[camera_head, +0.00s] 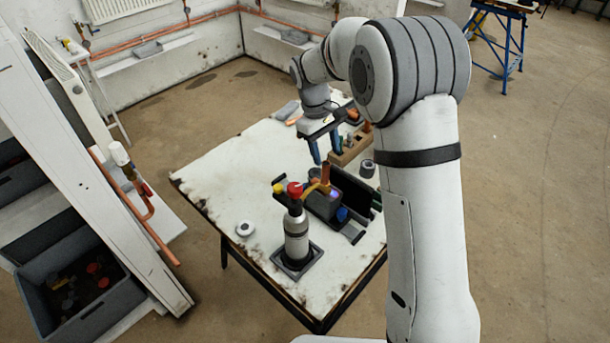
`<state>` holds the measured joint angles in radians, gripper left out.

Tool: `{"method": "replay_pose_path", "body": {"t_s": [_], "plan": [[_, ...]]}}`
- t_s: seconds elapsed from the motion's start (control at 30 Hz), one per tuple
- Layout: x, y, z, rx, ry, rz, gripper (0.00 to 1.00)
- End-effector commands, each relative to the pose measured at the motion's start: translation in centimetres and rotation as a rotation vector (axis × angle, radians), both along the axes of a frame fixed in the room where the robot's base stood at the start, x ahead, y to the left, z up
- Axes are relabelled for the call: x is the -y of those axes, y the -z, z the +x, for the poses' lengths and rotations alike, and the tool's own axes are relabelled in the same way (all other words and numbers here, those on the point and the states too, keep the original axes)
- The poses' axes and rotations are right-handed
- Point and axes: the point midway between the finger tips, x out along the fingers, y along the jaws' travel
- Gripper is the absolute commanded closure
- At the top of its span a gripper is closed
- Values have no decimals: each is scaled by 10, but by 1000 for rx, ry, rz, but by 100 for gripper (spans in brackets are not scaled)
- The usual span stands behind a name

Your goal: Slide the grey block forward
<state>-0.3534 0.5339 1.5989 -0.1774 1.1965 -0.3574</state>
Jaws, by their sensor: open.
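A grey block (287,110) with rounded edges lies at the far edge of the white worktable (225,170). I cannot tell for sure that it is the task's block, as similar grey pieces lie on the wall ledges. My gripper (326,152) hangs over the table, to the right of this block and nearer to me, apart from it. My arm hides the right part of the table.
A silver bottle with a red cap (296,232) stands in a dark square tray. A black tool tray (350,198), a wooden holder (352,149) and a white tape roll (245,228) are also on the table. The table's left part is clear. Grey crates (75,300) stand lower left.

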Motion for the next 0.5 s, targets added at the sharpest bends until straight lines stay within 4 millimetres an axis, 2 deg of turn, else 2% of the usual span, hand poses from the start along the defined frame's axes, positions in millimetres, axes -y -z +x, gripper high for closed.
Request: {"method": "replay_pose_path", "body": {"t_s": [0.03, 0.2, 0.3, 0.5], "plan": [[-13, 7, 8, -23, -36, -15, 51], [-47, 51, 28, -79, -148, -55, 51], [-63, 71, 35, -104, -198, -75, 51], [-79, 94, 41, -131, -253, -96, 51]]}}
